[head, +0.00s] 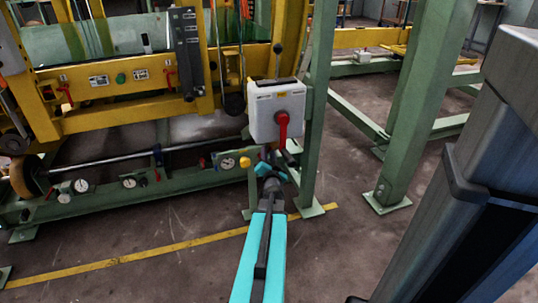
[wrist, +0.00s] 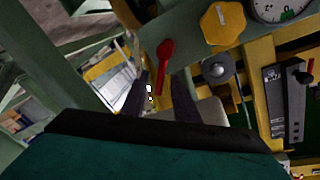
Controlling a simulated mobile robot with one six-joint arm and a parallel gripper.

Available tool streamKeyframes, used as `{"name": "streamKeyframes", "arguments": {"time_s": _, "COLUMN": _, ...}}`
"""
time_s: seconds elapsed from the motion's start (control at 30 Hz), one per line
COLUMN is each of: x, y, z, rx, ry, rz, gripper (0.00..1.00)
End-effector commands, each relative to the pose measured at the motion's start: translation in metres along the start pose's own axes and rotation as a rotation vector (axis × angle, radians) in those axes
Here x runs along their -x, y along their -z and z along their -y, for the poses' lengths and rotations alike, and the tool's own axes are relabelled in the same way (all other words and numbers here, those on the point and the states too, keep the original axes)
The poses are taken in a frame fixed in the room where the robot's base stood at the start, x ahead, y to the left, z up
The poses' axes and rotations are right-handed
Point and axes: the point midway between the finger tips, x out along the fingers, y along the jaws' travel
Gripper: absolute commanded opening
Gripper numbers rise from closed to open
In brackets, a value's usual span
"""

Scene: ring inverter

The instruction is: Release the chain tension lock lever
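A red lever (wrist: 165,62) hangs on a green panel in the wrist view, beside a yellow knob (wrist: 222,22). It is probably the lock lever, but no label can be read. My gripper (wrist: 162,82) is open, with its two dark fingers apart on either side of the lever's lower end in the picture. Whether they touch it cannot be told. In the head view my gripper (head: 270,170) is at the right end of the green rail, just right of the yellow knob (head: 245,162), and hides the lever there.
A white box (head: 276,110) with a larger red handle (head: 283,128) is just above my gripper. A green post (head: 319,100) stands close on the right. Gauges (head: 228,163) line the rail on the left. The floor in front (head: 150,225) is clear.

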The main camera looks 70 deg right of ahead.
Motion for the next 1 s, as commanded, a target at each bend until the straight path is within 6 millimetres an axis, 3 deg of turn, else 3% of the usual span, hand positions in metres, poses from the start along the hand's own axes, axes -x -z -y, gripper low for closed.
{"name": "streamKeyframes", "arguments": {"time_s": 0.27, "x": 0.000, "y": 0.000, "z": 0.000, "rx": 0.000, "ry": 0.000, "rz": 0.000, "gripper": 0.28}}
{"name": "streamKeyframes", "arguments": {"time_s": 0.43, "x": 0.000, "y": 0.000, "z": 0.001, "rx": 0.000, "ry": 0.001, "rz": 0.000, "gripper": 0.00}}
{"name": "streamKeyframes", "arguments": {"time_s": 0.77, "x": -0.001, "y": -0.001, "z": 0.002, "rx": -0.004, "ry": 0.002, "rz": 0.002, "gripper": 0.00}}
{"name": "streamKeyframes", "arguments": {"time_s": 1.0, "x": -0.002, "y": -0.008, "z": 0.014, "rx": -0.039, "ry": 0.012, "rz": 0.022, "gripper": 0.00}}
